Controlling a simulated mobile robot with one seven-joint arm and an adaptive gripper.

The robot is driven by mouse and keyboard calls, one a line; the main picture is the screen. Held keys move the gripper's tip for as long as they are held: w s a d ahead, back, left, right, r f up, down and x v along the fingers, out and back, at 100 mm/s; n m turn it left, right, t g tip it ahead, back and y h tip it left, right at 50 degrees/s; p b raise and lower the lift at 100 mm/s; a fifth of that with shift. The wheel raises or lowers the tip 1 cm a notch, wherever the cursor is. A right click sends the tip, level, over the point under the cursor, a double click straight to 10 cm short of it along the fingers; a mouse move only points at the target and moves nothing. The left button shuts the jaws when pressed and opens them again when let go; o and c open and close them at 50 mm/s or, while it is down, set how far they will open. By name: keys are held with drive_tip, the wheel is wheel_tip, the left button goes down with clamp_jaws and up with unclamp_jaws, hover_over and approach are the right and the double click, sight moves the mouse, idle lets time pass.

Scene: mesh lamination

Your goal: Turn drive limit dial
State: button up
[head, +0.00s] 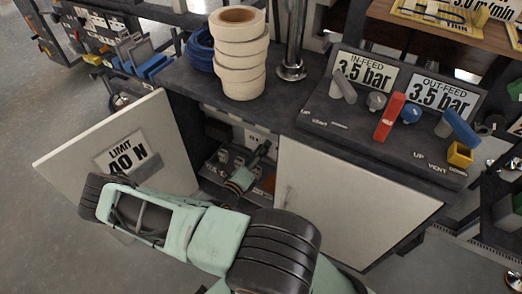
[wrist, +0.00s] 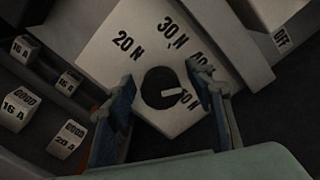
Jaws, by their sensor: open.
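The drive limit dial (wrist: 156,88) is a round black knob with a white pointer mark, on a pale plate (wrist: 140,40) marked 20 N, 30 N, 40 N and 50 N. The pointer faces right in the wrist view, toward the 40 N and 50 N side; a finger partly covers those labels. My gripper (wrist: 167,90) is open, with one finger on each side of the dial; I cannot tell whether they touch it. In the head view my gripper (head: 262,150) is inside the open cabinet, and the dial cannot be made out. A sign (head: 125,153) on the cabinet door reads LIMIT 40 N.
The open cabinet door (head: 70,150) stands left of my arm, and a closed white panel (head: 340,200) is on the right. Blocks marked 16 A (wrist: 22,47) and 20 A (wrist: 68,140) sit left of the plate. A raised edge with an OFF label (wrist: 282,38) is at right.

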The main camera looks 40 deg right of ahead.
drive_tip(key=v, duration=1.2)
